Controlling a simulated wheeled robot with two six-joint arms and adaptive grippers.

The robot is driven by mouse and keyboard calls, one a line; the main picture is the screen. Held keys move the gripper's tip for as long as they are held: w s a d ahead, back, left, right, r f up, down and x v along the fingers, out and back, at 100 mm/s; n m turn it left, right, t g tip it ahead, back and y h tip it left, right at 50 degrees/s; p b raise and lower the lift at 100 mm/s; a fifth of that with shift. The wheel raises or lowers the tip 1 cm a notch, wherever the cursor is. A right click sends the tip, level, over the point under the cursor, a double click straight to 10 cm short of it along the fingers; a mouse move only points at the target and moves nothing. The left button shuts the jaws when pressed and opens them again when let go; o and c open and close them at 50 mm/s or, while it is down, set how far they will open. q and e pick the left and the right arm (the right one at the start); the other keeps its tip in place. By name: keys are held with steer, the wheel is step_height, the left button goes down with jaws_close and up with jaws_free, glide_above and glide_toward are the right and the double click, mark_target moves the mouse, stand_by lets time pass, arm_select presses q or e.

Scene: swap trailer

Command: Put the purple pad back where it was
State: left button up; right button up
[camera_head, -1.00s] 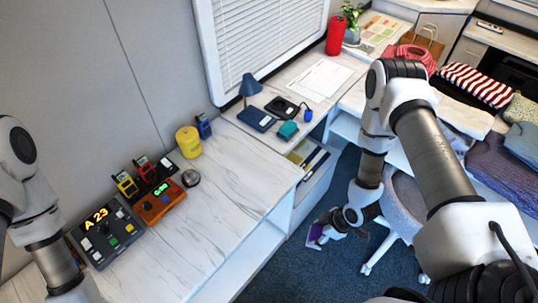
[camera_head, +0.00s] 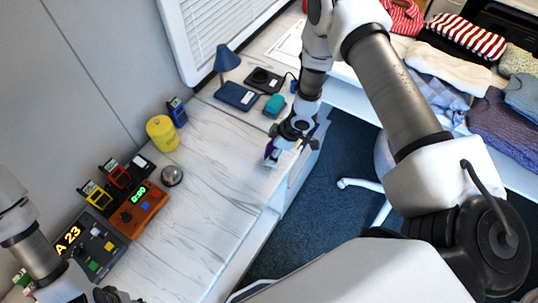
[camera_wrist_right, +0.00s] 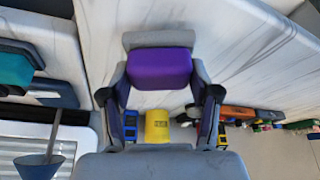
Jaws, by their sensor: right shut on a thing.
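The purple pad (camera_head: 270,150) is held in my right gripper (camera_head: 278,147), over the near marble counter (camera_head: 205,190) close to its right end. In the right wrist view the purple pad (camera_wrist_right: 160,70) shows as a rounded block between the two fingers of the right gripper (camera_wrist_right: 160,85). I cannot tell whether the pad touches the counter. My left gripper (camera_head: 112,295) is only partly in view at the bottom left edge, and its fingers do not show clearly.
A teal pad (camera_head: 274,105) and a dark blue box (camera_head: 237,96) lie behind the gripper, with a blue lamp (camera_head: 227,60). A yellow canister (camera_head: 162,133), a silver bell (camera_head: 172,175) and an orange timer box (camera_head: 140,208) stand left. The counter's middle is clear.

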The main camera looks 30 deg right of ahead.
mark_target(270, 153)
steer(key=shift+w+r, duration=0.1)
steer(key=shift+w, duration=0.35)
steer(key=shift+w+r, duration=0.1)
steer(key=shift+w, duration=0.1)
arm_select(q)
steer(key=f+b, duration=0.1)
steer(key=s+f+b, duration=0.1)
steer(key=b, duration=0.1)
steer(key=shift+f, duration=0.1)
arm_select(e)
steer(key=f, duration=0.3)
steer(key=shift+s+a+f, duration=0.1)
steer(key=shift+s+f, duration=0.1)
steer(key=shift+s, duration=0.05)
arm_select(q)
steer(key=shift+w+f, duration=0.1)
arm_select(e)
steer(key=shift+w+f, duration=0.15)
steer(key=shift+f, duration=0.05)
arm_select(q)
steer(key=shift+w, duration=0.3)
arm_select(e)
steer(key=shift+w, duration=0.25)
arm_select(q)
steer(key=shift+s, duration=0.2)
arm_select(e)
steer(key=o, duration=1.2)
steer(key=shift+s, duration=0.2)
